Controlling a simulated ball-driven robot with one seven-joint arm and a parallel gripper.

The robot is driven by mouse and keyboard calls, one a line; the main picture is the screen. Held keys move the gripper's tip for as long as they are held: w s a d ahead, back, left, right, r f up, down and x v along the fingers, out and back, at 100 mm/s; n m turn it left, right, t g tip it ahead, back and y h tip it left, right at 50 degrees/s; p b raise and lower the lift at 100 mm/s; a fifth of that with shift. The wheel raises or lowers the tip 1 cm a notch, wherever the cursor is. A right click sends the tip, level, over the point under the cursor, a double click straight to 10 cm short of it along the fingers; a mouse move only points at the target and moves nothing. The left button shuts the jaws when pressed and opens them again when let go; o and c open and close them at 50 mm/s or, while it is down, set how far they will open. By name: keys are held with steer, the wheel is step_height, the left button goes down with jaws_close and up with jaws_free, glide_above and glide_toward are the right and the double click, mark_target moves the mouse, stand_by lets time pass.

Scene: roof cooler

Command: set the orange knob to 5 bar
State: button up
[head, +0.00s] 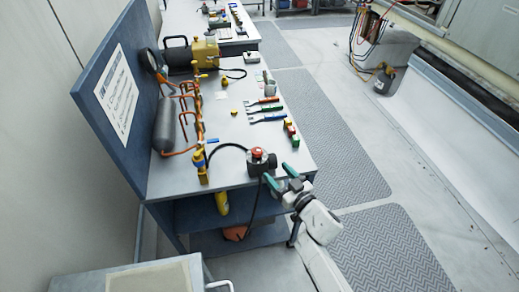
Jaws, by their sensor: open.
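An orange-red knob (258,152) sits on top of a dark regulator-like body (262,165) at the near right corner of the bench. A scale or reading on the knob is too small to read. My gripper (279,176), with teal fingertips, is open at the bench's near right edge, just below and to the right of the knob. The fingers appear apart from the knob, though their exact depth is hard to tell. A round gauge (149,61) stands by the back panel; its needle cannot be read.
The blue-grey bench (228,178) carries a yellow pump (205,53), a grey cylinder (165,126), copper pipework (186,105) and coloured hand tools (264,108). A black hose runs to the knob's body. The matted floor (340,150) to the right is clear.

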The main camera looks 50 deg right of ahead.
mark_target(260, 155)
steer(key=b+x, duration=0.1)
steer(key=x, duration=0.9)
steer(key=shift+w+r+b, duration=0.1)
steer(key=shift+w+b, duration=0.25)
steer(key=shift+w, duration=0.05)
steer(key=c, duration=1)
steer(key=shift+b, duration=0.4)
steer(key=shift+c, duration=0.2)
steer(key=shift+w+b, duration=0.1)
steer(key=shift+b, duration=0.5)
steer(key=h+b, duration=0.1)
steer(key=b, duration=0.2)
steer(key=shift+w+d+m, duration=0.1)
steer(key=shift+w+m, duration=0.05)
steer(key=shift+m, duration=0.25)
steer(key=h+b, duration=0.1)
steer(key=b, duration=0.4)
steer(key=shift+m, duration=0.3)
steer(key=shift+o, duration=0.3)
steer(key=b, duration=0.5)
steer(key=g+h+b, duration=0.1)
steer(key=b, duration=0.4)
steer(key=shift+w+a+m, duration=0.2)
steer(key=shift+w+m, duration=0.05)
steer(key=shift+m, duration=0.15)
